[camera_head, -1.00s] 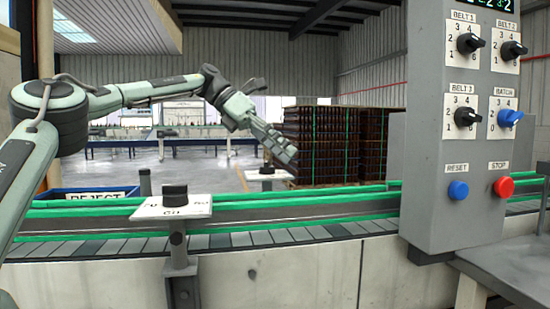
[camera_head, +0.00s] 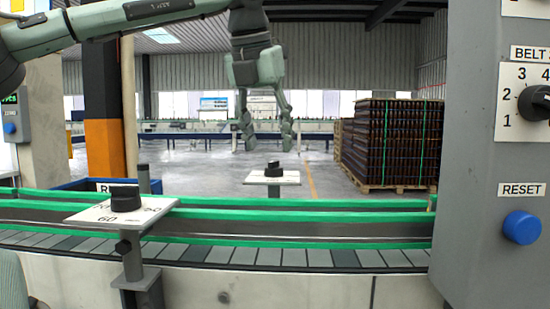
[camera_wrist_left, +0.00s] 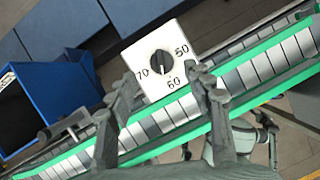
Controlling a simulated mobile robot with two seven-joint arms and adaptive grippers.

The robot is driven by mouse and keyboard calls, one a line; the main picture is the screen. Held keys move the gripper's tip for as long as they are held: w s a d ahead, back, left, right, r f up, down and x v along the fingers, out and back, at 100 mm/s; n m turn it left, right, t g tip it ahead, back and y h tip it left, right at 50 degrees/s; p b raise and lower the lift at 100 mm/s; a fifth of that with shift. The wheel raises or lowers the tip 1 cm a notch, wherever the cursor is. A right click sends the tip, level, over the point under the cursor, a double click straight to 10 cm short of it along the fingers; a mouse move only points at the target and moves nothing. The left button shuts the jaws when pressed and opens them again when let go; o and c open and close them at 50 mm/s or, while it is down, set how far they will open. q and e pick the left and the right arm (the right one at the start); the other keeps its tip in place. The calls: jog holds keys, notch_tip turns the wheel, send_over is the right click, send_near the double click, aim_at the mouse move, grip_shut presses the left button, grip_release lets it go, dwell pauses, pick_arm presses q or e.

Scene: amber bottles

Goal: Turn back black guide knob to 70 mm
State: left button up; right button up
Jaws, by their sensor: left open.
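The back black guide knob (camera_head: 273,169) sits on a white dial plate (camera_head: 290,178) beyond the conveyor. In the left wrist view the knob (camera_wrist_left: 161,62) shows from above, with 50, 60 and 70 printed around it. Its pale pointer mark seems to face the 60. My left gripper (camera_head: 267,141) points down, open and empty, above and apart from this knob. In the left wrist view its fingers (camera_wrist_left: 163,79) spread on either side of the plate's lower part. My right gripper is not in view.
A front black knob (camera_head: 125,199) stands on its own white plate (camera_head: 92,212) on the near side of the green-railed conveyor (camera_head: 300,256). A grey control panel (camera_head: 470,150) rises at right. A blue bin (camera_wrist_left: 50,100) lies left of the back knob.

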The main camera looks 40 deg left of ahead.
aim_at(272, 162)
pick_arm(q)
jog(key=x, duration=0.4)
jog(key=shift+w+f, duration=0.2)
jog(key=shift+f, duration=0.15)
jog(key=shift+c, duration=1.5)
jog(key=c, duration=0.8)
jog(key=shift+c, duration=0.2)
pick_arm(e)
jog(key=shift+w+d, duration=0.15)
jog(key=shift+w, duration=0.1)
pick_arm(q)
jog(key=shift+r, duration=0.1)
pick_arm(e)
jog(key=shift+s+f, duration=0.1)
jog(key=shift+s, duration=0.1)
